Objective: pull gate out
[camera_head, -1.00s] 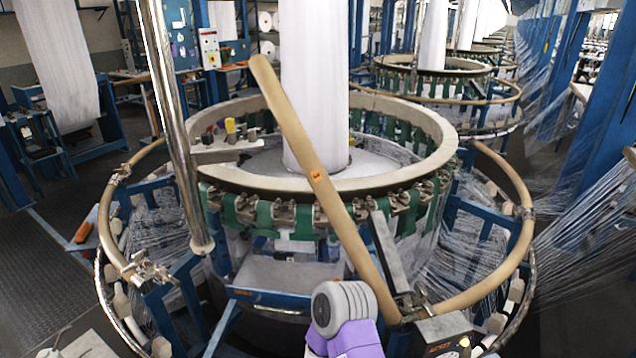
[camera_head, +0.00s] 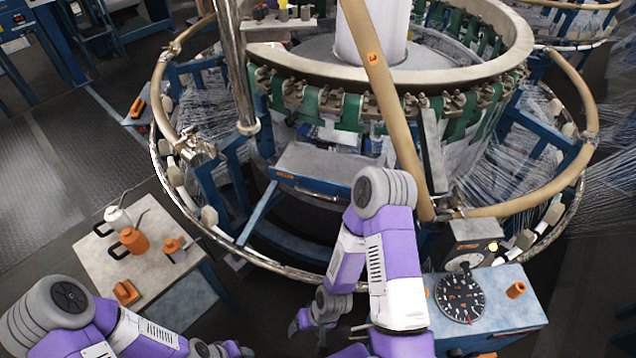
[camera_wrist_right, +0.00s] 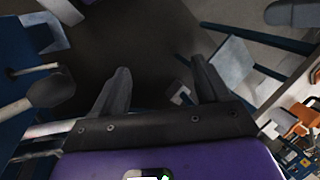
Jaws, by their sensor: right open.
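The gate (camera_head: 392,110), a tan curved bar with an orange sticker, is tilted up across the loom's front. Its lower end is at a bracket on the right of the front opening, and its upper end leaves the top of the head view. My right gripper (camera_head: 308,328) is low in front of the loom, left of the gate's lower end and apart from it. Its two dark fingers are spread and empty in the right wrist view (camera_wrist_right: 162,88). The gate cannot be made out there. My left arm shows at the lower left, but its gripper is out of view.
The tan ring rail (camera_head: 520,205) and lower metal hoop circle the loom. A side table (camera_head: 95,250) with orange tools stands left. A blue cabinet (camera_head: 515,290) with a dial stands right. A metal post (camera_head: 233,70) rises at the loom's front left. Floor is open at left.

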